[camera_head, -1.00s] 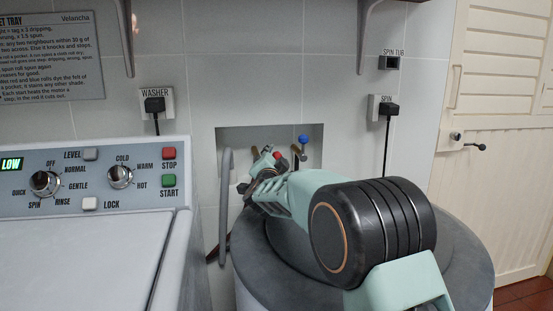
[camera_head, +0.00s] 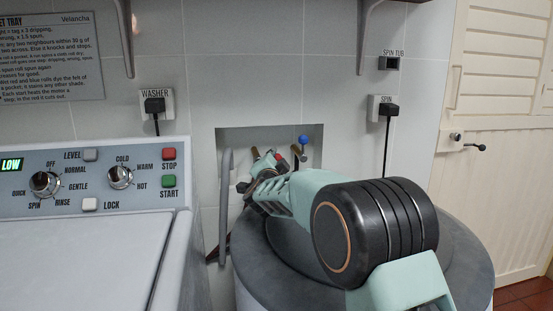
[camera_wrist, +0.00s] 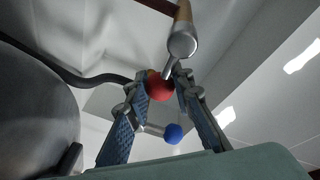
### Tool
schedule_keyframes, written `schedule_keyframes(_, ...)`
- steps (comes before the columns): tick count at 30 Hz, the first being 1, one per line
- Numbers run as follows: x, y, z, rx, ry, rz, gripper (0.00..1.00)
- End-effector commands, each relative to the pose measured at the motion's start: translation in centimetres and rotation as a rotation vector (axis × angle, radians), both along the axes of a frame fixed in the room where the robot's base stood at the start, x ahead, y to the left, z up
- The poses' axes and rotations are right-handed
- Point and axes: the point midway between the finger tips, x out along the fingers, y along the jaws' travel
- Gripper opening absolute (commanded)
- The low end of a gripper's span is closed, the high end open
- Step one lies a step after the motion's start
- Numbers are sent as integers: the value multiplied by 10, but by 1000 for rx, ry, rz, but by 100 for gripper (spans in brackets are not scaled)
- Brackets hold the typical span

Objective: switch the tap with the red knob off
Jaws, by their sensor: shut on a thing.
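The red knob (camera_wrist: 160,88) of one tap shows in the wrist view between my fingers, under a grey metal lever end. In the head view only a small part of the red knob (camera_head: 279,157) shows beside my fingertips. My gripper (camera_head: 268,163) reaches into the wall recess and is shut on the red knob; its two fingers with blue ribbed pads (camera_wrist: 158,100) stand on either side of it. The blue knob (camera_head: 303,140) of the other tap is to the right and free; it also shows in the wrist view (camera_wrist: 173,134). My arm hides the lower recess.
A round grey-topped spin tub (camera_head: 455,235) stands below my arm. A white washer (camera_head: 75,255) with a control panel is at the left. A grey hose (camera_head: 225,200) hangs from the recess's left side. Shelf brackets (camera_head: 367,35) hang above; a door is at the right.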

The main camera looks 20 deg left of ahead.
Motion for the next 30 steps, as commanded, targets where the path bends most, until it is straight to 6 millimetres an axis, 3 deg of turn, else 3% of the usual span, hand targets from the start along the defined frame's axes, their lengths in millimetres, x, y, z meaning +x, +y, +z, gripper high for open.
schedule_keyframes(9, 0, 1, -5, 66, 34, 1, 0)
schedule_keyframes(10, 0, 1, -5, 66, 34, 1, 22)
schedule_keyframes(15, 0, 1, -5, 66, 33, 1, 40)
schedule_keyframes(25, -2, 0, -4, 66, 33, 1, 40)
schedule_keyframes(30, -17, -2, -3, 65, 33, 1, 40)
